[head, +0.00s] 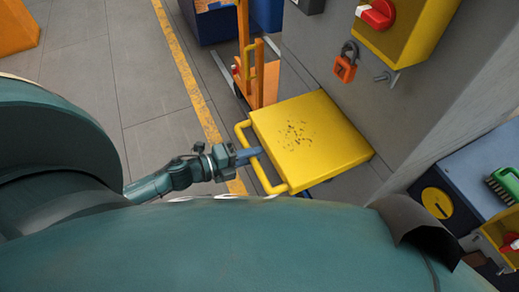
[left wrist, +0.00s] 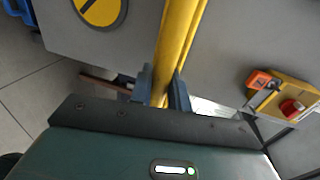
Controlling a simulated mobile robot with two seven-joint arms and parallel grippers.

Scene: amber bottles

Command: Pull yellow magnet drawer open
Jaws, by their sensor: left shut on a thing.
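The yellow drawer (head: 325,150) juts out from the lower part of a grey cabinet in the head view. Its top looks flat, with a cluster of small dark specks. A yellow bar handle (head: 243,135) runs along its left, outer side. My left gripper (head: 256,152) reaches in from the left and is shut on the handle. In the left wrist view the yellow handle (left wrist: 179,35) passes between the two fingers of my left gripper (left wrist: 165,88). My right gripper is not in view.
The grey cabinet (head: 325,45) bears an orange padlock (head: 346,68) and a yellow box with a red knob (head: 377,14). An orange hand truck (head: 262,75) stands behind the drawer. A blue-topped unit (head: 470,170) is at right. The floor left of the drawer is clear.

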